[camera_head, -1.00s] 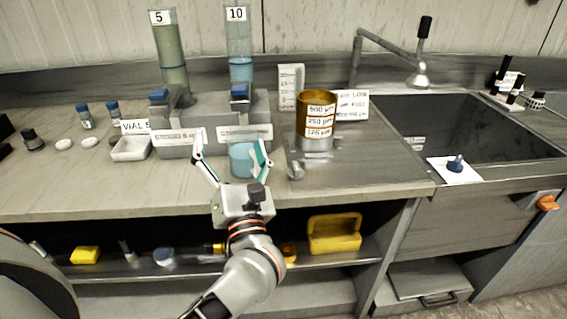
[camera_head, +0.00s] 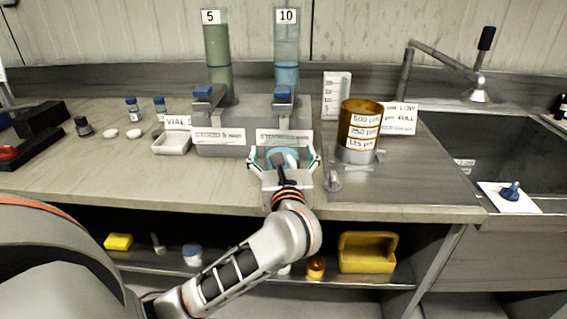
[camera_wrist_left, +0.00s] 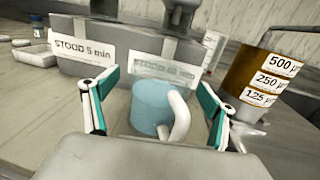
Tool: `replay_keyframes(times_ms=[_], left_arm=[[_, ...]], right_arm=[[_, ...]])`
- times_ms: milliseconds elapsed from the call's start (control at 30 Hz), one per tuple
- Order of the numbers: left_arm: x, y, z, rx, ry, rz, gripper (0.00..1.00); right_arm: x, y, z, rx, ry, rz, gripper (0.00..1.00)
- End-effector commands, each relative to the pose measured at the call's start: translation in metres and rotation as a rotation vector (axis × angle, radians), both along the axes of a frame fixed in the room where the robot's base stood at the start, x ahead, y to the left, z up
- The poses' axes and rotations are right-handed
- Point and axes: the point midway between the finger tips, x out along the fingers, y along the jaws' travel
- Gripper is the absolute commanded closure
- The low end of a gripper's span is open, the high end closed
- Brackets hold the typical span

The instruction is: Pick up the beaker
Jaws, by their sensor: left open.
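The beaker is a light blue, see-through cup (camera_head: 284,155) with a white handle. It stands upright on the bench in front of the right-hand dispenser. In the left wrist view the beaker (camera_wrist_left: 150,104) shows in the middle, its handle on its right side. My left gripper (camera_head: 284,160) is open, with one finger on each side of the beaker. In the left wrist view, gaps show between the beaker and both green-lined fingers of the gripper (camera_wrist_left: 155,90). In the head view the hand hides the beaker's lower part. My right gripper is out of view.
A grey stand (camera_head: 222,142) with two tall labelled cylinders is behind the beaker. A brown sieve stack (camera_head: 361,125) stands to the right, before the sink (camera_head: 455,140). A white tray (camera_head: 170,145) is left. A shelf below holds a yellow bin (camera_head: 367,253).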

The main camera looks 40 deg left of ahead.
Motion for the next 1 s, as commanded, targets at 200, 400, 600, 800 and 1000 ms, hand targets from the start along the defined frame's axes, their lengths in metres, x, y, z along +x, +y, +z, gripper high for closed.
replay_keyframes(times_ms=[200,400,600,800,1000], left_arm=[[0.0086,0.0072,-0.0005,-0.001,0.001,0.001,0.15],[0.0084,0.007,-0.0004,-0.001,0.001,0.001,0.28],[0.0083,0.0069,-0.0006,0.0,0.001,0.001,0.59],[0.0081,0.0069,-0.0001,0.001,0.001,0.001,0.63],[0.0058,0.0053,0.0066,-0.001,-0.002,0.001,0.63]], right_arm=[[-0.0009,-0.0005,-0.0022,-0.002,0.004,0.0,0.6],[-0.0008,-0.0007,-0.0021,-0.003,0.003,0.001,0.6],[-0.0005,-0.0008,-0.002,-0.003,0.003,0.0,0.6],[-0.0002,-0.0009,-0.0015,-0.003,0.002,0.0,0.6],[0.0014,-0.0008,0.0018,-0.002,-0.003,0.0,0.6]])
